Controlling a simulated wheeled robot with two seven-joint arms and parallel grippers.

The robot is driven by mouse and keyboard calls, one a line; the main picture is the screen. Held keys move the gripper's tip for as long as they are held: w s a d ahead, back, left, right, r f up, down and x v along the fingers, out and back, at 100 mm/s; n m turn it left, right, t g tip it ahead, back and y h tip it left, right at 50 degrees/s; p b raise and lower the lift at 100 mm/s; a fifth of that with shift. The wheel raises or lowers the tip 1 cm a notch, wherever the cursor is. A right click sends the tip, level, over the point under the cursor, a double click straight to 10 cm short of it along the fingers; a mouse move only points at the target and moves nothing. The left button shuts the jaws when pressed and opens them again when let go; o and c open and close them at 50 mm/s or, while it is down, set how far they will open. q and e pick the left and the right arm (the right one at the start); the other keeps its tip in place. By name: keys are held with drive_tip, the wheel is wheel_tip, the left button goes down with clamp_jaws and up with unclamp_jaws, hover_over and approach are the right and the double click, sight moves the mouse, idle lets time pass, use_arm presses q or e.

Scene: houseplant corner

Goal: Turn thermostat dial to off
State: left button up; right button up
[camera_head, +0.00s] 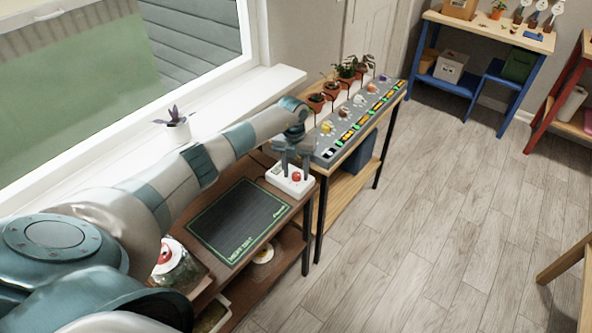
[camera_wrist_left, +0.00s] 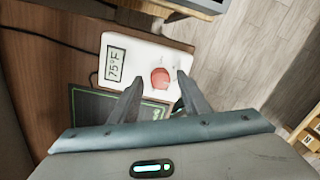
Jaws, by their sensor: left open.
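The thermostat (camera_head: 288,183) is a white box lying on the wooden bench beside the heat mat. It also shows in the left wrist view (camera_wrist_left: 122,51), where its display reads 75°F. Its red round dial (camera_wrist_left: 160,78) is on top; the dial shows small in the head view (camera_head: 296,177). My left gripper (camera_head: 295,174) points down over the thermostat. In the left wrist view its two fingertips (camera_wrist_left: 159,80) are apart, one on each side of the dial; I cannot tell whether they touch it. My right gripper is not in view.
The black heat mat (camera_head: 240,219) with a green border lies in front of the thermostat. Behind, a grey strip (camera_head: 345,132) with coloured items and potted plants (camera_head: 331,88) fills another bench.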

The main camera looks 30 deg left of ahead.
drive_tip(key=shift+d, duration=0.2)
use_arm(q)
drive_tip(key=c, duration=1)
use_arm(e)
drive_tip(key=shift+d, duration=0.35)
